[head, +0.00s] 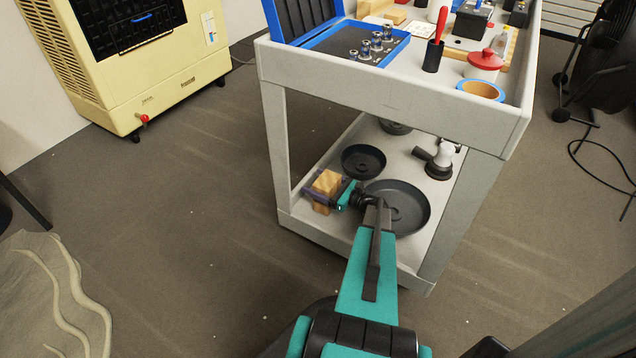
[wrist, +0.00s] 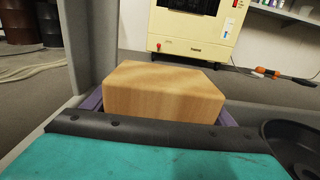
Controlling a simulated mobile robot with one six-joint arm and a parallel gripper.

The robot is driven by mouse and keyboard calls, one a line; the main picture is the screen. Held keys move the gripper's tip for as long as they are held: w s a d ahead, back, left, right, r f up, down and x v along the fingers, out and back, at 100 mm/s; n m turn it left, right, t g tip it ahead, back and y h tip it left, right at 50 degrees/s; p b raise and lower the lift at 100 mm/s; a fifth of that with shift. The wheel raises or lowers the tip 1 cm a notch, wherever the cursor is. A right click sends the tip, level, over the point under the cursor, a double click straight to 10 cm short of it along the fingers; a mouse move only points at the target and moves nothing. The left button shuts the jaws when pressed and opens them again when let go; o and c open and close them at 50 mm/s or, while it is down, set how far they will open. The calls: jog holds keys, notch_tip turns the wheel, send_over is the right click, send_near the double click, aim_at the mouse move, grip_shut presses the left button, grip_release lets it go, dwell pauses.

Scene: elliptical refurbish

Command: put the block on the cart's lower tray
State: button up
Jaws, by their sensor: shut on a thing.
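The block (head: 326,184) is a light wooden cuboid. In the head view it is at the left front part of the cart's lower tray (head: 304,215), with my gripper (head: 322,190) on it. The wrist view shows the block (wrist: 165,92) large and close, between purple finger parts at its left and right. My gripper is shut on the block. Whether the block's underside touches the tray is hidden in both views. The cart (head: 390,100) is light grey with an upper tray full of things.
On the lower tray, a large dark round dish (head: 408,213) lies beside my gripper, a smaller one (head: 363,161) behind it, and a grey-and-black tool (head: 438,162) at the right. The cart's posts (head: 276,145) and upper tray frame the opening. A cream heater (head: 135,60) stands at the back left.

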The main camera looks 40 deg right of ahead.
aim_at(335, 190)
jog(key=o, duration=1.4)
jog(key=shift+o, duration=0.2)
jog(key=shift+r, duration=0.15)
jog(key=p+v, duration=0.3)
jog(key=v, duration=0.9)
jog(key=shift+p, duration=0.35)
jog(key=shift+a, duration=0.1)
